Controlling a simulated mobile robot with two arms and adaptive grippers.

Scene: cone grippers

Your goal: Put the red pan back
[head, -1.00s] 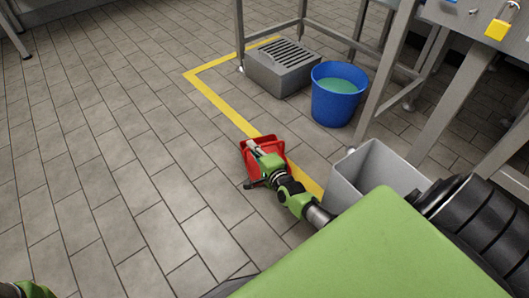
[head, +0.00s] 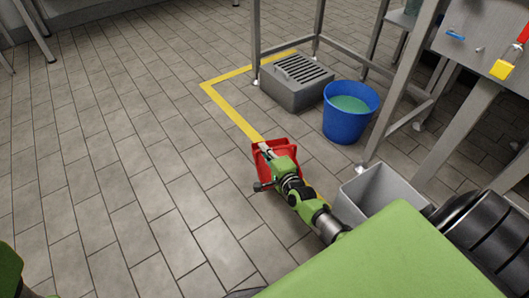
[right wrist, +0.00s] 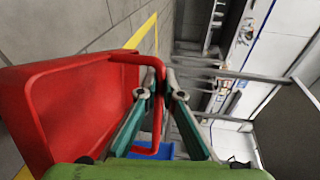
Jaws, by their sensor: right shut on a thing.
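The red pan (head: 291,149) is a boxy scoop low over the tiled floor, beside a yellow floor line; whether it touches the floor I cannot tell. My right gripper (head: 266,150) covers part of it. In the right wrist view the pan (right wrist: 80,105) fills the left side, and its red loop handle runs between the fingers of my right gripper (right wrist: 163,88), which is shut on it. My left gripper is out of view; only a green part of mine shows at the lower left edge.
A blue bucket (head: 349,122) with greenish liquid and a grey slotted box (head: 292,95) stand under a metal frame. A grey open bin (head: 352,195) stands close right of my right arm. A yellow floor line (head: 228,108) bends around. Open tiles lie left.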

